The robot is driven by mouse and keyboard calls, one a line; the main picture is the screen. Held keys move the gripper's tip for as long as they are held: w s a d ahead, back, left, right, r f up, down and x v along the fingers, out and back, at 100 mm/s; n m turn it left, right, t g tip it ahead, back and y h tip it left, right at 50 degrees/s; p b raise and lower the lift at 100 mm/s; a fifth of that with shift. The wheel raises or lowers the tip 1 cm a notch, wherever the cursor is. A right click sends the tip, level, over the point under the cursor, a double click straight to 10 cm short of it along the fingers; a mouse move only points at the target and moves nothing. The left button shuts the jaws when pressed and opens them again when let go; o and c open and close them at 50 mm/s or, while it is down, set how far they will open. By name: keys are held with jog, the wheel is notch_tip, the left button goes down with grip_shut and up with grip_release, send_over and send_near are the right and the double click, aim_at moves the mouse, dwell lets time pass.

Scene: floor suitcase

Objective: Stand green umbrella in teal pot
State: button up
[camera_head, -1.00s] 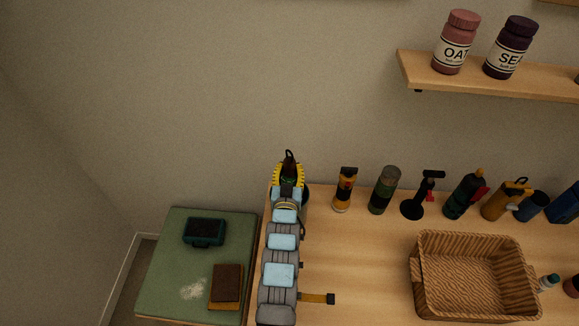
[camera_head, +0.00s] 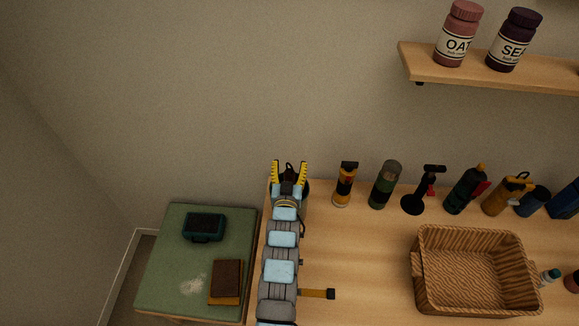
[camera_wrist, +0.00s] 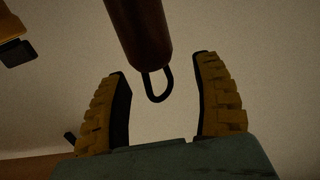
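My gripper (camera_head: 289,174) is at the back left of the table, its yellow fingers spread wide. In the wrist view my gripper (camera_wrist: 160,98) is also open, with a gap to each finger. The umbrella's dark brown handle (camera_head: 290,170) shows between the fingers. In the wrist view the handle (camera_wrist: 140,30), with a black loop, looks clear of both fingers. The umbrella's green canopy is hidden by my gripper. A dark rim, seemingly the teal pot (camera_head: 306,187), shows just right of my gripper; the rest is hidden. I cannot see directly how the umbrella rests in it.
A torch (camera_head: 344,186), a green flask (camera_head: 385,186) and other items line the table's back. A wicker basket (camera_head: 422,300) stands at the right and a hammer (camera_head: 318,294) lies in front. A green-topped stand (camera_head: 172,262) is left. A shelf (camera_head: 490,72) hangs above.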

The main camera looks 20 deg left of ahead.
jog(key=shift+s, duration=0.15)
jog(key=v, duration=1.1)
jog(key=shift+s+d, duration=0.2)
jog(key=shift+s, duration=0.15)
dwell(0.9)
